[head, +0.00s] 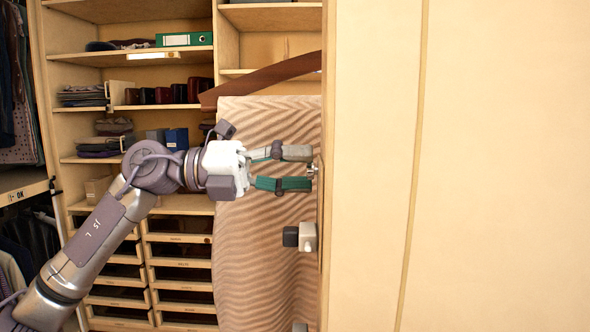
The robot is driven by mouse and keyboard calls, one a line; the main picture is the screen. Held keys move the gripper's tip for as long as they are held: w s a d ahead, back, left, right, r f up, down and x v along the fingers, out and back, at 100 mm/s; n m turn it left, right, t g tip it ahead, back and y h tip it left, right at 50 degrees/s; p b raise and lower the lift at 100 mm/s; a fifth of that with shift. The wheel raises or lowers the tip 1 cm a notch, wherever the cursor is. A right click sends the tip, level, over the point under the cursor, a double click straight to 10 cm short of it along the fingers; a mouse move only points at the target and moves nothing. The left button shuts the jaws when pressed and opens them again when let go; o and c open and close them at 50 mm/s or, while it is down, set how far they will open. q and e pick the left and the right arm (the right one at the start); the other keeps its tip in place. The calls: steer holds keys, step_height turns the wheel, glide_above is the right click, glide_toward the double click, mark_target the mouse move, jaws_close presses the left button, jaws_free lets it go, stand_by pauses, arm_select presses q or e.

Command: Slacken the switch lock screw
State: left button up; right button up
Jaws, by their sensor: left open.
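My left gripper (306,168) reaches in from the left, its two fingers pointing right, one above the other, with a gap between them. A small metallic piece (312,171), which looks like the lock screw, sticks out from the side of the pale upright panel between the fingertips. The fingers appear to be on either side of it; I cannot tell whether they touch it. Below it, a pale block with a black knob (299,236), perhaps the switch, is mounted on the same panel side. My right gripper is not in view.
The large pale panel (500,170) fills the right side. A wavy beige board (262,250) stands behind my gripper, with a dark wooden strip (268,77) above it. Shelves with a green binder (184,39) and drawers (180,270) are behind. Clothes hang at far left.

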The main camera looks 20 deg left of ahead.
arm_select(q)
steer(key=v, duration=1.2)
stand_by(0.3)
